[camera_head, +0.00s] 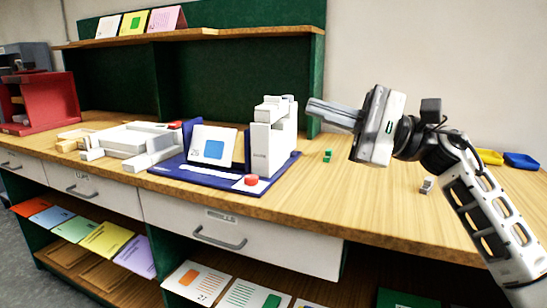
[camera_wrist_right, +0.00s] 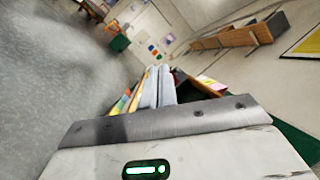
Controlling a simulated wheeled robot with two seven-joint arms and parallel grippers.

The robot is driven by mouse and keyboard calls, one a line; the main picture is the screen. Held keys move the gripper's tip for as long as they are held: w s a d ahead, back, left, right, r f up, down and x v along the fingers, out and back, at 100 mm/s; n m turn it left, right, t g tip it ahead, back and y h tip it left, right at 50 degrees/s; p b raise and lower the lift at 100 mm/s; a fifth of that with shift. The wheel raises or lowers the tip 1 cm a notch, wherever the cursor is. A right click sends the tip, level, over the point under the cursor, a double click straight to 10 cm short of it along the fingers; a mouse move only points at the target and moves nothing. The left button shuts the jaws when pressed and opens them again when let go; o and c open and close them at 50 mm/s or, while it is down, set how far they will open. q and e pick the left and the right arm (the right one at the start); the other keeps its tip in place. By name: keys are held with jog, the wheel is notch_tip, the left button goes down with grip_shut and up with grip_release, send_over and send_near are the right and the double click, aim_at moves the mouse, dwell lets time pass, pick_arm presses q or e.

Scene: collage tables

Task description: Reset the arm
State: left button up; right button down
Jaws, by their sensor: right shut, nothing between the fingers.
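My right gripper (camera_head: 322,113) is raised above the wooden table (camera_head: 400,215), its fingers pointing left beside the white machine. The fingers are shut together with nothing between them. In the right wrist view, the closed fingers (camera_wrist_right: 158,86) point away toward the room. My right arm comes in from the right edge of the head view. My left gripper does not show in either view.

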jog(key=s+d+f+n+t+h+p, duration=0.1)
jog(key=f+n+t+h+p, duration=0.15)
jog(key=f+n+t, duration=0.6)
jog(key=s+d+f+n+t+h+p, duration=0.1)
jog(key=d+f+n+t+h, duration=0.25)
jog(key=n, duration=0.85)
jog(key=a+f+n+t+h+p, duration=0.1)
jog(key=f+n+t+h, duration=0.35)
jog(key=f+n, duration=0.45)
pick_arm(q)
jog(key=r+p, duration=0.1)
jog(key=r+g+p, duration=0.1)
jog(key=p, duration=0.1)
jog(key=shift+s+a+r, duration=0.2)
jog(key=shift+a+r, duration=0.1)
pick_arm(e)
jog(key=s+d+f+m+g+h, duration=0.2)
jog(key=s+f+m+g+h, duration=0.5)
jog(key=s+f+m, duration=1.3)
jog(key=shift+s+d+m+g, duration=0.15)
jog(key=shift+d+m+g, duration=0.2)
jog(key=shift+g, duration=0.6)
